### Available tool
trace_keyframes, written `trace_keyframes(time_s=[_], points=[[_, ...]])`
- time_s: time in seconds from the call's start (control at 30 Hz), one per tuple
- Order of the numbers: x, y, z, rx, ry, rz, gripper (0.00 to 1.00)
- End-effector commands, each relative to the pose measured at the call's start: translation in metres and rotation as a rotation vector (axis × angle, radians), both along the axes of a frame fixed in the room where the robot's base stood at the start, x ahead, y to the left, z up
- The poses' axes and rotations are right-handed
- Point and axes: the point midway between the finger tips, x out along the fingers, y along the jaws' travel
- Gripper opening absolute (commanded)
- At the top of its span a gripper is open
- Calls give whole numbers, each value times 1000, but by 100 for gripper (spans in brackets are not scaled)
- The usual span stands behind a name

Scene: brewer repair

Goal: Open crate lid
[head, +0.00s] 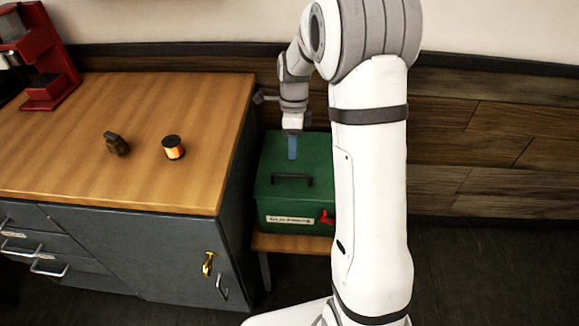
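A green crate (270,196) with a closed lid stands on a low wooden stand to the right of the counter. A dark handle (291,180) lies across the lid, and a white label (290,220) and a red latch-like part (326,218) are on its front. My gripper (292,155) points down over the rear part of the lid, behind the handle. Whether it touches the lid I cannot tell. A blue part shows at its tip; the finger opening is too small to make out. My arm hides the crate's right side.
The wooden counter (200,100) stands left of the crate, its edge close to my gripper. On it are a small dark object (116,144), an orange-and-black spool (173,147) and a red machine (55,75). A wood-panelled wall (480,140) is behind. The floor at right is clear.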

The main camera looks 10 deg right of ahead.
Motion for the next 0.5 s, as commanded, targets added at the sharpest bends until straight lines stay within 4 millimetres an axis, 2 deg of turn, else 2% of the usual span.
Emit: trace_keyframes(time_s=[0.5], points=[[-12,5,-70,-3,8,-19,32]])
